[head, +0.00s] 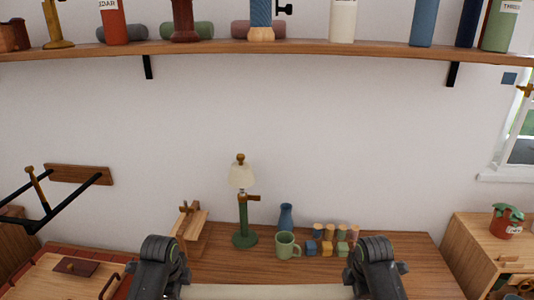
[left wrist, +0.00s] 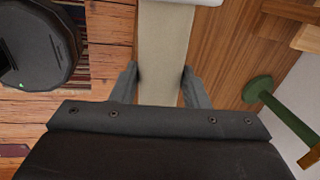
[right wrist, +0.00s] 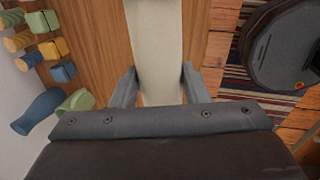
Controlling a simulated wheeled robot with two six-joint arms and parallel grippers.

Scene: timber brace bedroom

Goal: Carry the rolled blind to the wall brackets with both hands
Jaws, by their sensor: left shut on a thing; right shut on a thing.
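The rolled blind (head: 265,292) is a cream roll lying level across the bottom edge of the head view, partly cut off. My left gripper (head: 160,268) and right gripper (head: 375,268) hold it, one towards each side. In the left wrist view the fingers (left wrist: 160,80) are shut on both sides of the roll (left wrist: 163,45). In the right wrist view the fingers (right wrist: 158,80) also clasp the roll (right wrist: 154,40). Two black wall brackets, a left one (head: 149,67) and a right one (head: 453,74), show under the shelf, well above the blind and apart from it.
A wooden shelf (head: 300,48) with bottles and rolls spans the wall above. Below is a wooden desk (head: 400,262) with a green lamp (head: 243,215), mug (head: 286,246), blue vase (head: 286,217) and several small blocks. A black-armed wall rack (head: 78,190) juts out left. The middle wall is bare.

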